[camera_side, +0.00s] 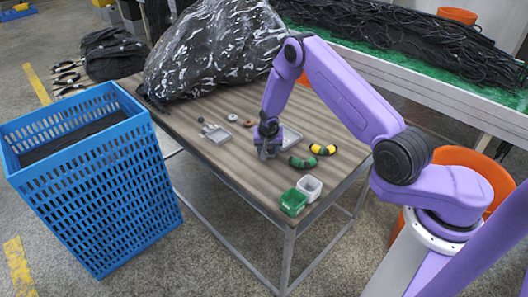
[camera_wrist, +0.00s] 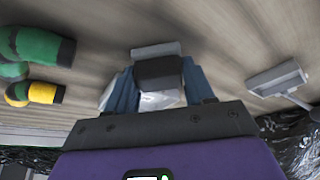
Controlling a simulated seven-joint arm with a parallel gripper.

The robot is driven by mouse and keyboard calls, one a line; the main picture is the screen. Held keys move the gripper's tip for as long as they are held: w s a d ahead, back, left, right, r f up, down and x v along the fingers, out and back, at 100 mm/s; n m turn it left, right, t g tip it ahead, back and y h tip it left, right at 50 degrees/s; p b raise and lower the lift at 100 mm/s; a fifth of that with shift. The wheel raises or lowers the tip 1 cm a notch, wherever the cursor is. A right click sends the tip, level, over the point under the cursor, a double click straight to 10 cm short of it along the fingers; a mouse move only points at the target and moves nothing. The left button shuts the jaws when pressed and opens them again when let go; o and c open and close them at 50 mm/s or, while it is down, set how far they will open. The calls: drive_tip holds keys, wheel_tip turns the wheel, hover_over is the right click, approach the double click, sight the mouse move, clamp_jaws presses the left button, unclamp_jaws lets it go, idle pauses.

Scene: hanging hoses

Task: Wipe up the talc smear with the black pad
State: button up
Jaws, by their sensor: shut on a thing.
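My gripper (camera_side: 267,153) is low over the table's middle in the side view, pointing down. In the wrist view its two blue fingers (camera_wrist: 158,86) are shut on a dark block, which looks like the black pad (camera_wrist: 160,71). A light grey piece (camera_wrist: 155,49) shows just beyond the pad; I cannot tell whether it belongs to it. A whitish patch (camera_wrist: 162,99) shows between the fingers, partly hidden; I cannot tell whether it is talc or a tray. No talc smear stands out clearly elsewhere. Whether the pad touches the table is unclear.
A grey tray (camera_side: 292,137) lies right behind my gripper. Green-black (camera_side: 303,162) and yellow-black (camera_side: 323,149) hose pieces lie to the right. Green (camera_side: 293,203) and white (camera_side: 310,188) bins stand at the near corner. A grey tool (camera_side: 216,133), rings (camera_side: 232,117) and a bag (camera_side: 205,50) lie left and behind.

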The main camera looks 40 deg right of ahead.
drive_tip(key=shift+r, duration=3.65)
